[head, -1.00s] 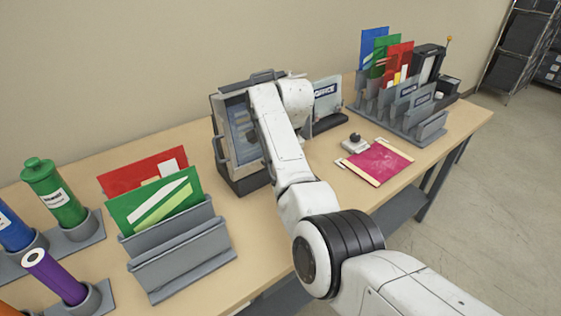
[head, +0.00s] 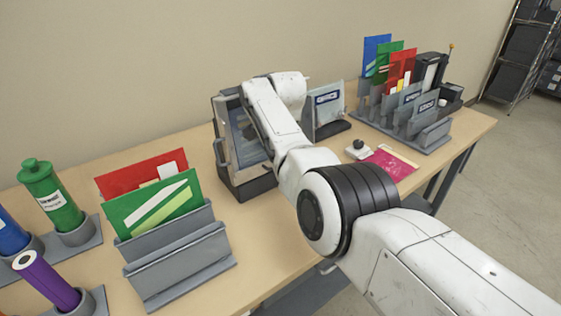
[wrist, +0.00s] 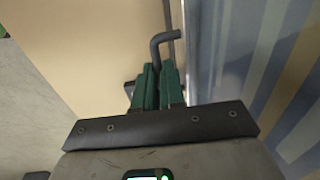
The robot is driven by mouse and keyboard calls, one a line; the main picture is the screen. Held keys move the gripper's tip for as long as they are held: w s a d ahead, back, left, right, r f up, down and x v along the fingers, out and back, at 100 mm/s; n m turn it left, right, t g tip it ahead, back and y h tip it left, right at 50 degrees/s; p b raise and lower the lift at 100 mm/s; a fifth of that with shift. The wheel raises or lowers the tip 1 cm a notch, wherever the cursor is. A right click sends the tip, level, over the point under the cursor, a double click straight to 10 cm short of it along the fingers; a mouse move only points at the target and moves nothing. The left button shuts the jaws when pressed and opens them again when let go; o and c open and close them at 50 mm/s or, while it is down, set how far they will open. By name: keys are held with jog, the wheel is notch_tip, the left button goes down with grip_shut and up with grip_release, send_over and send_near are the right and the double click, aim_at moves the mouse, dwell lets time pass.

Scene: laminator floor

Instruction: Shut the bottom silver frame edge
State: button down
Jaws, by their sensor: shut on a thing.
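The framed display (head: 222,128) with silver edges stands on the table in the head view, its right part hidden behind my arm. Its striped, bluish face (wrist: 270,60) fills the right of the wrist view. My gripper (wrist: 157,72) has green fingers shut on a dark bent handle (wrist: 163,38) beside that face. The handle rises from between the fingertips and hooks to the right. In the head view my gripper is hidden behind my own arm. The bottom silver edge cannot be made out clearly in either view.
A grey rack (head: 180,262) with red and green folders stands left of the display. Green (head: 54,195) and purple (head: 46,280) rolls sit at far left. A small sign (head: 328,105), a pink sheet (head: 388,164) and a folder rack (head: 430,135) are on the right.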

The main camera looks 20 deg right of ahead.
jog(key=shift+f, duration=0.1)
jog(key=c, duration=1.5)
grip_release()
jog(key=r, duration=0.7)
jog(key=s+r, duration=0.1)
jog(key=r, duration=0.2)
jog(key=shift+d+r, duration=0.15)
jog(key=shift+r, duration=0.2)
jog(key=shift+s+f, duration=0.1)
